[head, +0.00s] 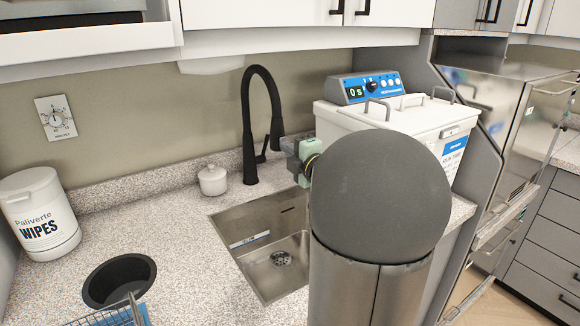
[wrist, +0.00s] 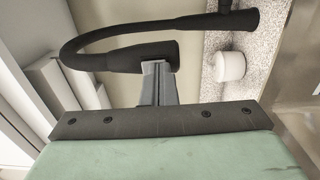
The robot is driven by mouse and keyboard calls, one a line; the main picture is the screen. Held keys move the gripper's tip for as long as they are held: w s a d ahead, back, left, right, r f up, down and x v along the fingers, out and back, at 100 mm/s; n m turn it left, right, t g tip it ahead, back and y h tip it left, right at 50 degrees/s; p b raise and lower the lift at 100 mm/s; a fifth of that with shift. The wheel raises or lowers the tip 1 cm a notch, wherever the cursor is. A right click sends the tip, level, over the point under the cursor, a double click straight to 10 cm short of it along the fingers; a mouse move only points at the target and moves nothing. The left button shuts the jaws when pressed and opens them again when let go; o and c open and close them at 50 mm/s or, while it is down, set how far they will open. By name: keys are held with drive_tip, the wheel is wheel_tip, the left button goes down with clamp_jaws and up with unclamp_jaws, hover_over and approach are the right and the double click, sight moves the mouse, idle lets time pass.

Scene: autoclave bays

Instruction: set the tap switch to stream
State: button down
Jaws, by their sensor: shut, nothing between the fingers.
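The black gooseneck tap (head: 248,130) stands upright behind the steel sink (head: 243,262), its spout arching over to the right. Its spray head (head: 277,133) hangs down at the right; it lies sideways in the wrist view (wrist: 118,62). My gripper (head: 285,146) is right beside the spray head. Its shut fingers (wrist: 155,68) reach the spray head's edge in the wrist view and appear to touch it. They hold nothing. I cannot make out the tap switch or its setting. A short black lever shows at the tap's base.
A white lidded pot (head: 212,181) stands left of the tap, and a wipes tub (head: 38,215) farther left. A white water bath (head: 400,125) with a blue panel stands close on the right. Cabinets (head: 290,12) hang above. The counter left of the sink is mostly clear.

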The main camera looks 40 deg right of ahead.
drive_tip(key=shift+w+r+t+b, duration=0.1)
drive_tip(key=shift+w+t+b, duration=0.15)
drive_tip(key=shift+b, duration=0.3)
drive_tip(key=shift+s+a, duration=0.1)
drive_tip(key=s+a+f+b, duration=0.1)
drive_tip(key=s+b, duration=0.2)
drive_tip(key=s, duration=1.1)
drive_tip(key=shift+a+f, duration=0.2)
drive_tip(key=shift+f, duration=0.15)
